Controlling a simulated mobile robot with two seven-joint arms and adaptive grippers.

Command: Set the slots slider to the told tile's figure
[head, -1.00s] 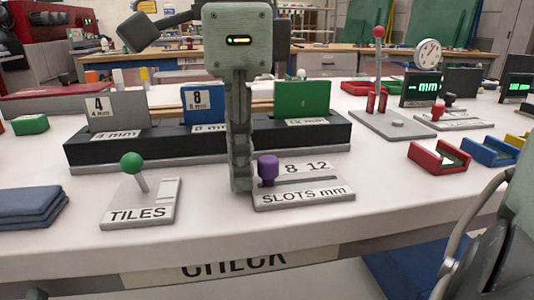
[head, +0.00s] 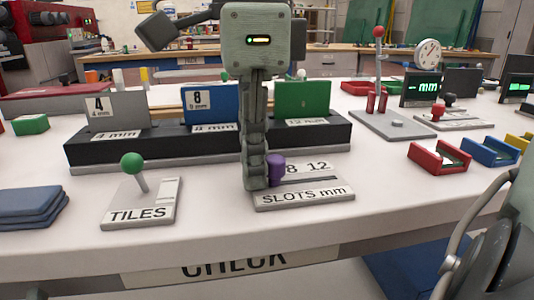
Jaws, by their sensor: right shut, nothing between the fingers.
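The slots slider plate (head: 305,198), marked "SLOTS mm", lies on the bench with figures 8 and 12 showing; the scale left of 8 is hidden. Its purple knob (head: 277,168) stands near the slot's left end, just left of the 8. My right gripper (head: 256,185) points down, shut and empty, at the knob's left side and seemingly touching it. Behind stand a grey tile (head: 120,110) marked 4, a blue tile (head: 197,103) marked 8 and a green tile (head: 303,100) over a label reading about 12 mm. My left gripper is not in view.
The "TILES" plate (head: 140,214) with a green-ball lever (head: 132,163) stands to the left. Folded blue cloths (head: 28,204) lie at far left. A red tray (head: 438,158) and blue tray (head: 489,151) are at right.

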